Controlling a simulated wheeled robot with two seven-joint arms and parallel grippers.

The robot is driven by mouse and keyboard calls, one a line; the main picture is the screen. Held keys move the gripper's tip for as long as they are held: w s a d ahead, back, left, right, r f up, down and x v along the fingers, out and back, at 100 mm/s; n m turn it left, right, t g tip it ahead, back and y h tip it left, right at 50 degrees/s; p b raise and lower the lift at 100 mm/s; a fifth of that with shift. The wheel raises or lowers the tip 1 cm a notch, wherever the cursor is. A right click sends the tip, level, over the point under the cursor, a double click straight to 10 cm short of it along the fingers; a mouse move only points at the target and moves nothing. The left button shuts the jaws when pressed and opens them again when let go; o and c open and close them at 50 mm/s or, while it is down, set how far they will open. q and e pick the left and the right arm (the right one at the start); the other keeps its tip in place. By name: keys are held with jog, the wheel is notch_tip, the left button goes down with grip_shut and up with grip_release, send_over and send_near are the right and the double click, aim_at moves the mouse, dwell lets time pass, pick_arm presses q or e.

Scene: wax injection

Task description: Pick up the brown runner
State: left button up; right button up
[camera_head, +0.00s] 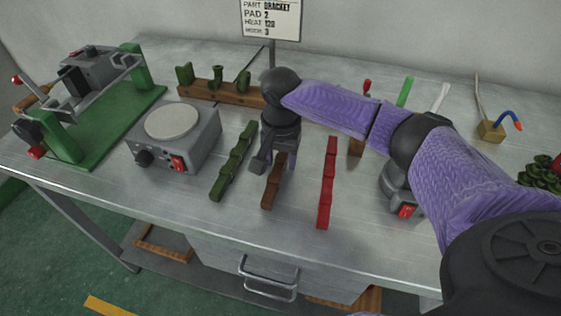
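The brown runner (272,190) is a notched bar lying lengthwise on the metal table, between a green runner (233,162) on its left and a red runner (327,183) on its right. My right gripper (274,166) points down over the far part of the brown runner. Its fingers look spread, one on each side of the bar, and the gripper hides the bar's far end. Whether the fingers touch the bar is hard to tell. My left gripper is not in view.
A grey heater box (173,142) with a round plate and a green-based machine (90,112) stand at the left. A wooden rack (222,91) with green parts is behind. My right arm covers part of a grey device (404,197). The table's front edge is clear.

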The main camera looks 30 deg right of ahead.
grip_shut()
